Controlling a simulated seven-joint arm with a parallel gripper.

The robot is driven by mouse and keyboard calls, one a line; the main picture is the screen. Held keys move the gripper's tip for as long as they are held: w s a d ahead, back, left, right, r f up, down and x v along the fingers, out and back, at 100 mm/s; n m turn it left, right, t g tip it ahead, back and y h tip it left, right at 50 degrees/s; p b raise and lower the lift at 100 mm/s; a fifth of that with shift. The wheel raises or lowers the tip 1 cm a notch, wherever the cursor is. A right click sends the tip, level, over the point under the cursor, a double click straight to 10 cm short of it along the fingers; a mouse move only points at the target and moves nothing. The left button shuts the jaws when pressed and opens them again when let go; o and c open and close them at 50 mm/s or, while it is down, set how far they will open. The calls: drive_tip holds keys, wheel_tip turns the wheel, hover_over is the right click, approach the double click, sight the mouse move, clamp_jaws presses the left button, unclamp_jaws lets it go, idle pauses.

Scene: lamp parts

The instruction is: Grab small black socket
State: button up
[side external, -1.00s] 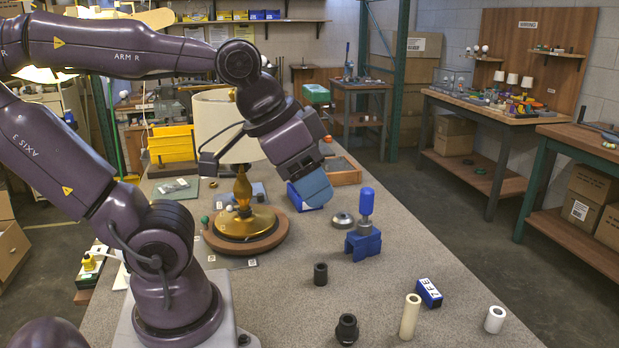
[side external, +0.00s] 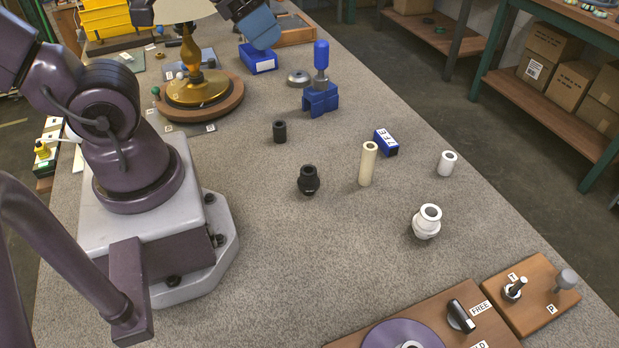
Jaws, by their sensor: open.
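A small, plain black socket (side external: 280,131) stands upright on the grey worktop, with its dark bore facing up. Nearer the camera stands a wider black socket (side external: 309,180) with a collar. A white collared socket (side external: 427,222) and a short white sleeve (side external: 446,164) stand to the right. My gripper (side external: 262,32), with blue-grey fingers, shows at the top edge, behind and above the small black socket and well apart from it. It is open and no part shows in it. The gap between its fingers is hard to see.
A cream tube (side external: 368,163) stands beside a small blue box (side external: 386,143). A blue clamp block with a blue-handled tool (side external: 321,98) stands behind. The lamp base (side external: 198,97) is at the left back. Wooden boards (side external: 526,300) lie at the front right. The worktop around the sockets is clear.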

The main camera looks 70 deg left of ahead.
idle(0.4)
drive_tip(key=m+g+y, duration=0.8)
drive_tip(key=m, duration=0.2)
hover_over(312, 176)
drive_tip(key=s+d, duration=0.1)
drive_tip(key=d, duration=0.6)
wheel_tip(312, 176, down, 15)
drive_tip(key=d+f+m+t+y, duration=0.1)
drive_tip(key=f+m+t+y, duration=0.1)
drive_tip(key=f, duration=0.3)
drive_tip(key=d+f+m+t+y, duration=0.1)
drive_tip(key=f+m+t+y, duration=0.1)
drive_tip(key=f+m+y, duration=0.2)
drive_tip(key=s+d+f+m+t+y, duration=0.1)
drive_tip(key=d+f+m+t+y, duration=0.1)
drive_tip(key=f+m, duration=0.3)
wheel_tip(312, 176, down, 3)
drive_tip(key=shift+r+t+y, duration=0.15)
drive_tip(key=shift+t+y, duration=0.35)
drive_tip(key=shift+y, duration=0.2)
drive_tip(key=x, duration=0.7)
drive_tip(key=shift+a, duration=0.4)
drive_tip(key=x, duration=0.4)
drive_tip(key=shift+s+a, duration=0.2)
drive_tip(key=shift+s, duration=0.15)
drive_tip(key=shift+w+a, duration=0.15)
drive_tip(key=shift+a, duration=0.35)
drive_tip(key=c, duration=0.8)
